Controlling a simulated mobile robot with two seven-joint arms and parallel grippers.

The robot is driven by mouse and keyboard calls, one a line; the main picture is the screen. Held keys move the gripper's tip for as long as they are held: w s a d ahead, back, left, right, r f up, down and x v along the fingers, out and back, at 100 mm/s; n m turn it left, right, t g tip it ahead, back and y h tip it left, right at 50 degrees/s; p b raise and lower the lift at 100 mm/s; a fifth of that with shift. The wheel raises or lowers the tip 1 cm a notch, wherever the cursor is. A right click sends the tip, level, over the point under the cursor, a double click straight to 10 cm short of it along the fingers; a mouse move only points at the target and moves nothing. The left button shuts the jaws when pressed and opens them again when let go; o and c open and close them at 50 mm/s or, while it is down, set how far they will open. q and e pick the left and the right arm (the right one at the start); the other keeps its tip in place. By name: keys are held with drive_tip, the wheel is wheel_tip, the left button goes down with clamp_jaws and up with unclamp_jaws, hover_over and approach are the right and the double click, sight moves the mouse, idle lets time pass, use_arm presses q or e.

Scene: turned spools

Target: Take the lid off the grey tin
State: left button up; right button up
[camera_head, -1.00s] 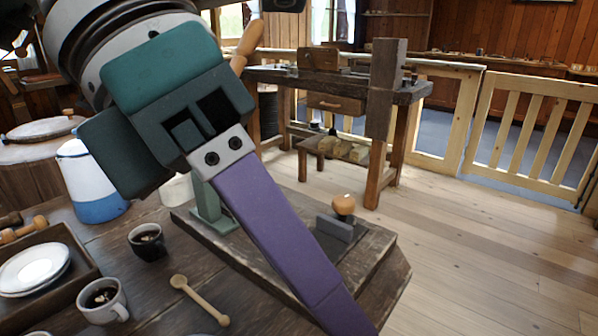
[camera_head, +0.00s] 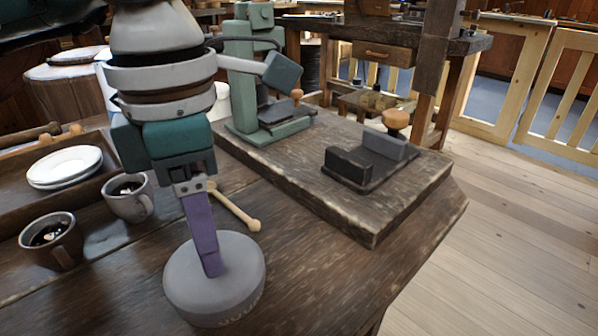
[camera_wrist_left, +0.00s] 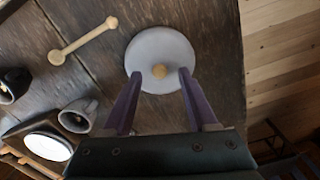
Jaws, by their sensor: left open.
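The grey tin (camera_head: 232,302) stands on the dark wooden table at the bottom of the head view, a low round tin with its lid on. In the head view the finger hides the knob. My right gripper is not in view.
A wooden stick with knobbed ends (camera_head: 236,208) lies behind the tin. Two mugs, one grey (camera_head: 128,198) and one dark (camera_head: 52,243), stand left. A tray (camera_head: 92,215) holds white plates. A thick board (camera_head: 330,205) with a green device (camera_head: 240,90) lies right.

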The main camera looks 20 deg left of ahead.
use_arm(q)
drive_tip(key=shift+f, duration=0.75)
clamp_jaws()
